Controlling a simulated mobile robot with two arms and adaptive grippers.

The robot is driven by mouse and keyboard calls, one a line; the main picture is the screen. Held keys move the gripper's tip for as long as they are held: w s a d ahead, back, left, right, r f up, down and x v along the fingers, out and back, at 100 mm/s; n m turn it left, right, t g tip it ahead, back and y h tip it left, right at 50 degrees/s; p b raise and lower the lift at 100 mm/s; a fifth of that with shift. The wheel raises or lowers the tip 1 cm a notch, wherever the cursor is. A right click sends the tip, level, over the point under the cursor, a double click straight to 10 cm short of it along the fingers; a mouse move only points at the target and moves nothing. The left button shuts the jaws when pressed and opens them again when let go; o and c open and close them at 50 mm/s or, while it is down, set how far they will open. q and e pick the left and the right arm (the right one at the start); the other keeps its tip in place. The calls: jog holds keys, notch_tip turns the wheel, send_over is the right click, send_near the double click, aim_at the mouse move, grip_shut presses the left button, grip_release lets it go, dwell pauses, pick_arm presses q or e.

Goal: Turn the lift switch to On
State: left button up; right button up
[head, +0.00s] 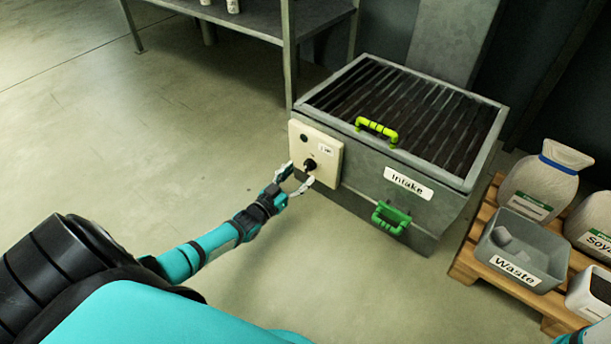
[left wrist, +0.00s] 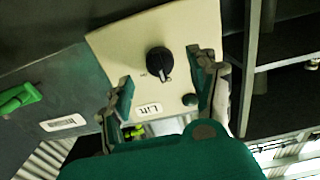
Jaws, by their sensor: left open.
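The lift switch is a black rotary knob (head: 310,164) on a cream control panel (head: 326,146) fixed to the left side of the grey intake box. In the left wrist view the knob (left wrist: 159,61) shows close up, with a "Lift" label (left wrist: 149,109) on the panel. My left gripper (head: 296,180) is open, with its fingers just in front of the panel near the knob. In the left wrist view the fingers spread to either side, and the knob lies between and beyond their tips, apparently not gripped. The knob's exact setting is too small to read. My right gripper is not in view.
The intake box (head: 368,168) has a slatted top, a yellow-green handle (head: 377,130) and a green handle (head: 391,217). A pallet (head: 467,262) at right carries sacks and a grey waste bin (head: 548,273). A metal shelf (head: 262,22) stands behind. The floor at left is clear.

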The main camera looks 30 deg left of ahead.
aim_at(306, 169)
pick_arm(q)
jog(key=shift+w+d+b, duration=0.15)
jog(key=shift+w+b, duration=0.55)
jog(key=shift+w, duration=1.15)
